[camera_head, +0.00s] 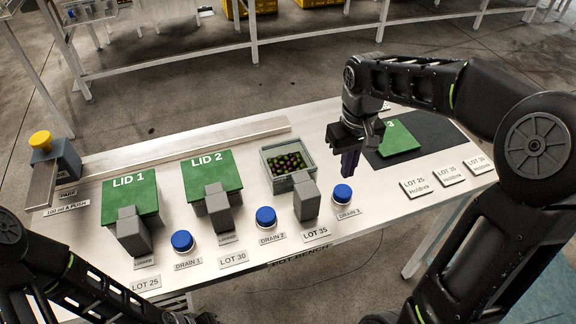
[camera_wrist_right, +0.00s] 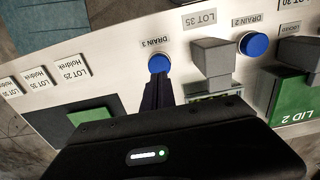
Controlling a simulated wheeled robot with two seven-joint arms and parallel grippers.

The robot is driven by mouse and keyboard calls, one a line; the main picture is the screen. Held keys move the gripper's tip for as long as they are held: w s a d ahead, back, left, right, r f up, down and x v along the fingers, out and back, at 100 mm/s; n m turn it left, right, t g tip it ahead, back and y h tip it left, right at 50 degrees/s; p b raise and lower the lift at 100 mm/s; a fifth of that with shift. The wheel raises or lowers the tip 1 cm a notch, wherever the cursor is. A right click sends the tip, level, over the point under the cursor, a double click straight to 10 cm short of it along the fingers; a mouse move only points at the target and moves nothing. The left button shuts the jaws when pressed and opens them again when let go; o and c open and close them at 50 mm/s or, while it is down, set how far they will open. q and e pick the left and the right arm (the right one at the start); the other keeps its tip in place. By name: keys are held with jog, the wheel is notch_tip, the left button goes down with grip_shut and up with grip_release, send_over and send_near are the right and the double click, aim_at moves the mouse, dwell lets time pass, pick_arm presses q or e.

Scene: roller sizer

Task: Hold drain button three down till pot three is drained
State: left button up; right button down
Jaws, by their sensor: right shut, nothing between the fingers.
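The blue drain button three (camera_head: 343,194) sits on the bench behind its DRAIN 3 label, and it also shows in the right wrist view (camera_wrist_right: 159,62). My right gripper (camera_head: 349,172) is shut and empty, pointing down just behind the button. In the right wrist view its fingertips (camera_wrist_right: 158,77) reach the button's near edge; I cannot tell contact there, but the head view shows a small gap. Pot three (camera_head: 269,174) is open with dark and green round fruits inside; a grey block (camera_head: 306,198) stands in front. My left arm enters at lower left; its gripper is out of view.
The green lid three (camera_head: 401,141) lies on a dark mat (camera_head: 437,136) to the right. Pots one and two wear green lids (camera_head: 117,190), (camera_head: 226,166). Blue drain buttons one (camera_head: 182,241) and two (camera_head: 266,217) sit left. A yellow button (camera_head: 41,141) tops a box at far left.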

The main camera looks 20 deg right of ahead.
notch_tip(320, 180, up, 6)
jog(key=shift+w, duration=0.1)
dwell(0.6)
